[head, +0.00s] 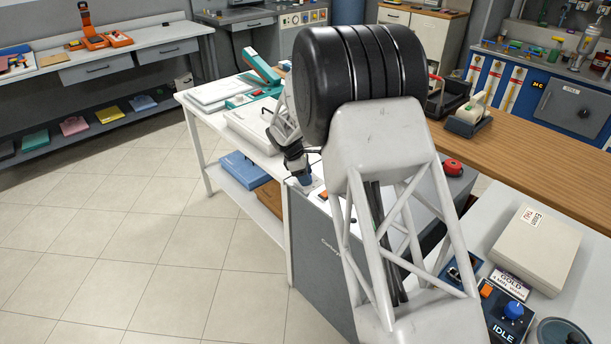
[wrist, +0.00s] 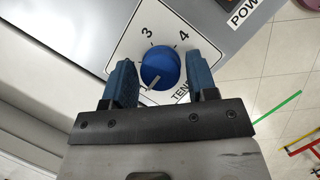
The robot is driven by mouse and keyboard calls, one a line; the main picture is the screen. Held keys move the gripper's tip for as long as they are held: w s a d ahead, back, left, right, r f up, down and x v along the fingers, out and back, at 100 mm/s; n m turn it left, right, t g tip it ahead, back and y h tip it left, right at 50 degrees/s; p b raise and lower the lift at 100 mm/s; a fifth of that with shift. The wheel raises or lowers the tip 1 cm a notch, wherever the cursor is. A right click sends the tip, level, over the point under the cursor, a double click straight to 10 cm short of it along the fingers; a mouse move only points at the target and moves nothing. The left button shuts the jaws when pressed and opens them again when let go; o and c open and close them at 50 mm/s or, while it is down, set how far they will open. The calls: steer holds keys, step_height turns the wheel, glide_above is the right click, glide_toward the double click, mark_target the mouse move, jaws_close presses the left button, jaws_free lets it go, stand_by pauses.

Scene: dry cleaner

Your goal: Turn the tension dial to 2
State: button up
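The tension dial (wrist: 161,66) is a round blue knob on a white scale plate, in the middle of the wrist view. Its white pointer line is turned toward the bottom, slightly left. The numbers 3 and 4 show above it; other numbers are hidden. The label is partly covered, with "TEN" readable. My gripper (wrist: 159,59) is open, with one blue-padded finger on each side of the dial and narrow gaps showing. In the head view my gripper (head: 303,176) is low over the top of the grey machine (head: 318,252); the dial cannot be made out there.
A red button (head: 452,167) is on the machine's right side. A white table (head: 186,97) with a teal stapler-like tool (head: 262,70) stands behind. A wooden counter (head: 550,165) is at right. A control box reading IDLE (head: 507,312) is at front right. Open tiled floor lies left.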

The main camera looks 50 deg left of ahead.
steer(key=c, duration=0.6)
steer(key=shift+o, duration=0.2)
steer(key=shift+m, duration=0.5)
steer(key=m+g, duration=0.1)
steer(key=m, duration=0.1)
steer(key=m+g+h, duration=0.1)
steer(key=m, duration=0.2)
steer(key=shift+w, duration=0.1)
steer(key=m+g, duration=0.2)
steer(key=m, duration=0.3)
steer(key=shift+a+m, duration=0.1)
steer(key=shift+m, duration=0.3)
steer(key=o, duration=0.9)
steer(key=shift+r, duration=0.15)
steer(key=shift+v, duration=3.8)
